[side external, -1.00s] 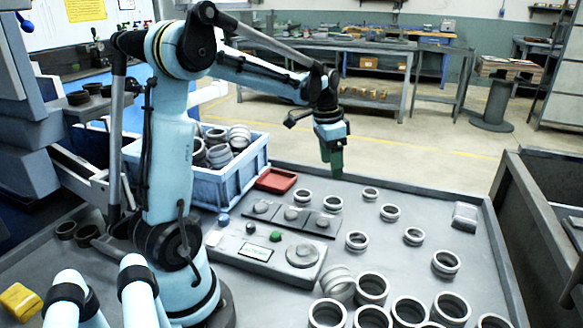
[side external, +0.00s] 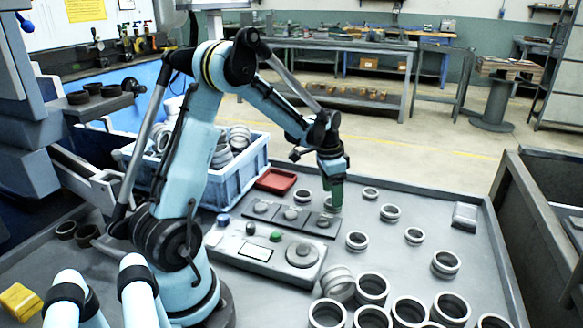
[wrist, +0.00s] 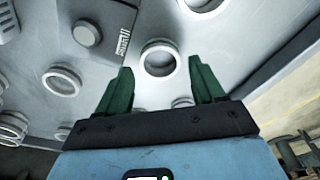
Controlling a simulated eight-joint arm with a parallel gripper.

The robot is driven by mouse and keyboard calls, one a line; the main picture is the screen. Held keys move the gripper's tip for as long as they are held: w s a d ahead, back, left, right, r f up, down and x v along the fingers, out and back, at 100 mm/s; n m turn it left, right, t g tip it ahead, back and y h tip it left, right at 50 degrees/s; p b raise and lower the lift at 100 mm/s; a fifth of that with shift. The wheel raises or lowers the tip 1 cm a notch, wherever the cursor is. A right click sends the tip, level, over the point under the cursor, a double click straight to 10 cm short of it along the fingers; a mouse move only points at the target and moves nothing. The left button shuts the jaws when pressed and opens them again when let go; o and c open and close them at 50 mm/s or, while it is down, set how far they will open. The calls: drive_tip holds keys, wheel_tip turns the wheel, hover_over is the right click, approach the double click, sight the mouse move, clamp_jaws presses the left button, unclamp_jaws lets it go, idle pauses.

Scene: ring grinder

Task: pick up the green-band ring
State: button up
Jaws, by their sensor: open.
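A grey ring (wrist: 160,73) shows in the gap between the fingertips. In the side view the fingers largely cover this ring, and I cannot tell whether they touch it.
A red tray (side external: 276,180) and a blue crate (side external: 246,169) of rings sit behind. Several rings stand to the right and in front.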

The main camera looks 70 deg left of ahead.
drive_tip(key=shift+w+f, duration=0.2)
drive_tip(key=shift+f, duration=1.25)
drive_tip(key=c, duration=0.9)
